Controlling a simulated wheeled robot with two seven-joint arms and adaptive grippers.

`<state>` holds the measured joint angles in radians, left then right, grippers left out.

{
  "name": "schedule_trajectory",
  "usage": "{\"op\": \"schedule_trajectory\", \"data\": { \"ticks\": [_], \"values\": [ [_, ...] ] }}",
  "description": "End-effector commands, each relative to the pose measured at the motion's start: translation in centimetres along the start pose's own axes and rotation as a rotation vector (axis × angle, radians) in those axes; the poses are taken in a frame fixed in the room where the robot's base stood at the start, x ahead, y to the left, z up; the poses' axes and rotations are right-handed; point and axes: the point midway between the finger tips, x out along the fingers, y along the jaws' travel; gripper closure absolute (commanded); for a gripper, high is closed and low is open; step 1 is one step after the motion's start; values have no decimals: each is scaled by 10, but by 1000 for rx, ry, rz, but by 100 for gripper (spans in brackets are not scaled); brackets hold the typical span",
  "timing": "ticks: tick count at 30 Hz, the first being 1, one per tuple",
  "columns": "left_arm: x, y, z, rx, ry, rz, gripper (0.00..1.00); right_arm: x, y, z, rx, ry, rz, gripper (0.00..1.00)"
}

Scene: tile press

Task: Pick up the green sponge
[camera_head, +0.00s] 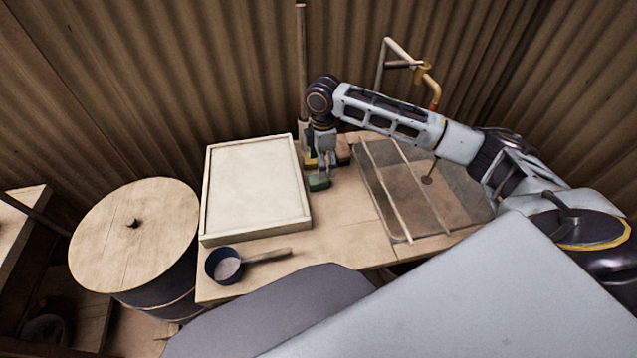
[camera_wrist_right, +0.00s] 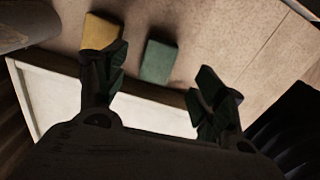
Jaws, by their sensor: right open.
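The green sponge (camera_head: 319,183) lies on the wooden table just right of the framed white board. In the right wrist view the green sponge (camera_wrist_right: 158,62) is a dark green block lying ahead of and between the two fingers. My right gripper (camera_head: 322,170) points down close above the sponge in the head view. It also shows in the right wrist view (camera_wrist_right: 158,88) with its fingers spread wide apart and nothing between the tips. My left gripper is not in view.
A yellow block (camera_wrist_right: 100,32) lies beside the sponge, near one finger. The framed white board (camera_head: 256,190) is to the left. A dark-blue pan (camera_head: 224,265) lies in front. A glass-like panel with rods (camera_head: 420,190) is to the right. A barrel (camera_head: 135,235) stands left of the table.

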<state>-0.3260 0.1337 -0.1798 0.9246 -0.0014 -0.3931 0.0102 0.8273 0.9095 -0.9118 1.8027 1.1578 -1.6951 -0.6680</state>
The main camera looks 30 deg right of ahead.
Motion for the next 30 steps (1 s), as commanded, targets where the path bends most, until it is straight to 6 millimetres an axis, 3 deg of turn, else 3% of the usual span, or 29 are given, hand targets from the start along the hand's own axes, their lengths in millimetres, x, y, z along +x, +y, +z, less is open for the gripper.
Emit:
{"op": "schedule_trajectory", "data": {
  "ticks": [6,23,30],
  "values": [
    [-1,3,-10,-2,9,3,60,22,0,-1,0,1,-1,30],
    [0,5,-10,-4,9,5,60,30,0,-3,0,1,0,30],
    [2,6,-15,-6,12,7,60,54,1,-11,0,1,-1,30]
  ]
}}
